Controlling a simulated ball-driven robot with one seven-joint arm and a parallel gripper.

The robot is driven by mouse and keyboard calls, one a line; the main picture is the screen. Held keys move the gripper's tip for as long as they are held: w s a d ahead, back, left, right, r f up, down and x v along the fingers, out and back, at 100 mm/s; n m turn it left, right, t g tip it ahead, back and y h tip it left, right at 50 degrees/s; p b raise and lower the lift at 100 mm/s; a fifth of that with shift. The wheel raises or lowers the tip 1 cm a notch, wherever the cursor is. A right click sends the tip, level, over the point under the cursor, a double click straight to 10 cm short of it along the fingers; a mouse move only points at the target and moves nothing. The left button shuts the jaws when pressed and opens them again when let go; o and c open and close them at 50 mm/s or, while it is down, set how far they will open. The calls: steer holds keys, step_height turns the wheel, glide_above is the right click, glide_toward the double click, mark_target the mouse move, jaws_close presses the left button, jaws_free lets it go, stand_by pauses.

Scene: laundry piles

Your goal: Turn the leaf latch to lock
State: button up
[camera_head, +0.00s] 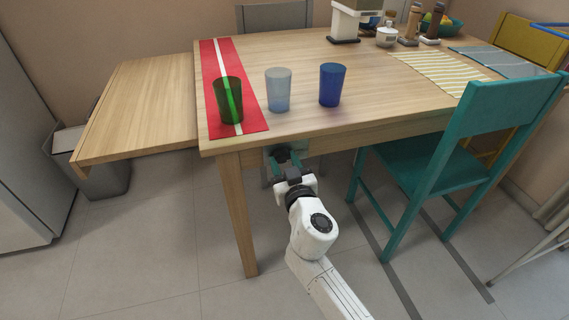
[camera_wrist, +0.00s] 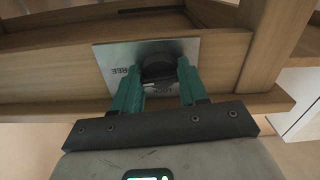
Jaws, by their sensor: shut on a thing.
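The leaf latch is a dark knob (camera_wrist: 157,68) on a metal plate (camera_wrist: 112,52) fixed to the wood under the table. The plate carries the word FREE, upside down at the left in the wrist view; a second marking below the knob is partly hidden and hard to read. My gripper (camera_wrist: 160,74) has its two green fingers on either side of the knob and is shut on it. In the head view, my gripper (camera_head: 287,166) is under the table's front edge. The table leaf (camera_head: 140,105) at the left is raised, about level with the tabletop.
The wooden table (camera_head: 310,55) carries a red runner (camera_head: 213,75) and green (camera_head: 229,98), pale (camera_head: 278,88) and blue (camera_head: 332,84) cups near its front edge. A table leg (camera_head: 236,205) stands left of my arm and a teal chair (camera_head: 430,155) stands right.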

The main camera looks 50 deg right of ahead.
steer(key=n, duration=0.4)
steer(key=shift+b, duration=0.3)
steer(key=n, duration=0.4)
steer(key=shift+n, duration=0.4)
steer(key=n, duration=0.4)
steer(key=shift+p, duration=0.35)
steer(key=shift+n, duration=1.8)
steer(key=shift+p, duration=0.3)
steer(key=o, duration=1.1)
steer(key=shift+c, duration=0.2)
steer(key=shift+s, duration=0.15)
